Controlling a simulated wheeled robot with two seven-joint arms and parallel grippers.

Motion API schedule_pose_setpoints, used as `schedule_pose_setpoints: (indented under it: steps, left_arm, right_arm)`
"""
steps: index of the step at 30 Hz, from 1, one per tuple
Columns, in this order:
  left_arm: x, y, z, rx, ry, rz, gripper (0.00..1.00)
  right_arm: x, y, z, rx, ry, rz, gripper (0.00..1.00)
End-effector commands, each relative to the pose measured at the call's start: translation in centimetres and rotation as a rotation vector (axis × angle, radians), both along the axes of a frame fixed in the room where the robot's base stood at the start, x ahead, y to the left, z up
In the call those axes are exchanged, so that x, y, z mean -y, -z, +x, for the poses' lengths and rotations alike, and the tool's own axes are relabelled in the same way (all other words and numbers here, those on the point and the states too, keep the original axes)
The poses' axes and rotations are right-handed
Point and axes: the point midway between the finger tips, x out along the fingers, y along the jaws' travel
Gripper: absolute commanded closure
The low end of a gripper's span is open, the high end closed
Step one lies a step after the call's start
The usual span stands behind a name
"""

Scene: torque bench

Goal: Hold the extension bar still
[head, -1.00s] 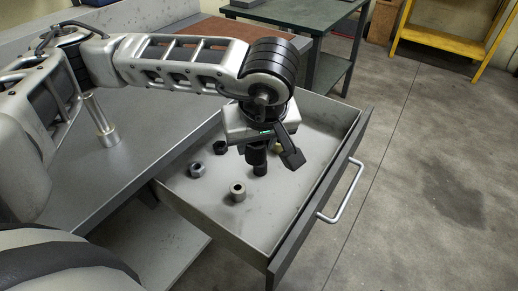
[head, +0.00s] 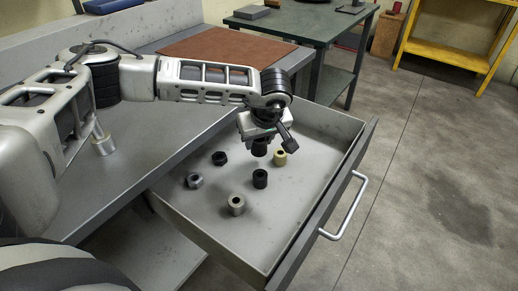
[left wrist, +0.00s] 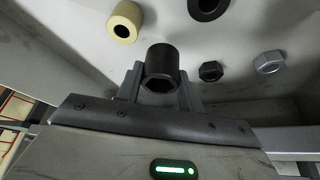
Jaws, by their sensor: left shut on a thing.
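My left gripper (head: 259,142) is shut on a black socket (head: 260,149) and holds it above the open drawer (head: 290,220). In the left wrist view the black socket (left wrist: 162,66) sits between the two fingers, its hex opening facing the camera. A silver upright bar with a thicker base (head: 102,143) stands on the bench at the left, partly hidden by my arm; it may be the extension bar. My right gripper is not in view.
The drawer holds a steel socket (head: 236,205), a second black socket (head: 260,179), a cream ring (head: 280,158), a black nut (head: 219,158) and a grey nut (head: 195,181). A brown mat (head: 225,47) lies on the bench. A green table (head: 310,24) stands behind.

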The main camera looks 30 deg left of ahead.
Motion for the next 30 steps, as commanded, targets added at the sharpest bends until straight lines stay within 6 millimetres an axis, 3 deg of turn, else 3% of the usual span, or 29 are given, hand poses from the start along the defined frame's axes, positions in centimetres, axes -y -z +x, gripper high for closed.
schedule_pose_setpoints:
  steps: [8, 19, 20, 21, 30]
  left_arm:
    - [-0.2, 3.4, 0.3, -0.003, 0.001, 0.002, 0.90]
    - [-0.2, 4.0, 0.3, -0.001, 0.000, 0.001, 0.90]
    - [-0.2, 3.9, 0.3, -0.001, 0.000, 0.001, 0.57]
    - [-0.2, 3.8, 0.3, -0.001, 0.001, 0.001, 0.54]
    - [-0.2, 3.5, 0.3, -0.001, 0.000, 0.001, 0.54]
  right_arm:
    - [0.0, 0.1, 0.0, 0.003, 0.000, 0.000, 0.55]
    - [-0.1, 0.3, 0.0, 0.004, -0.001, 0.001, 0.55]
    - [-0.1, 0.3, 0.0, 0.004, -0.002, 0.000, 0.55]
    - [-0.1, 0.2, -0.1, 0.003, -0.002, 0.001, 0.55]
    - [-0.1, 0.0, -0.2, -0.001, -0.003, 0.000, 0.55]
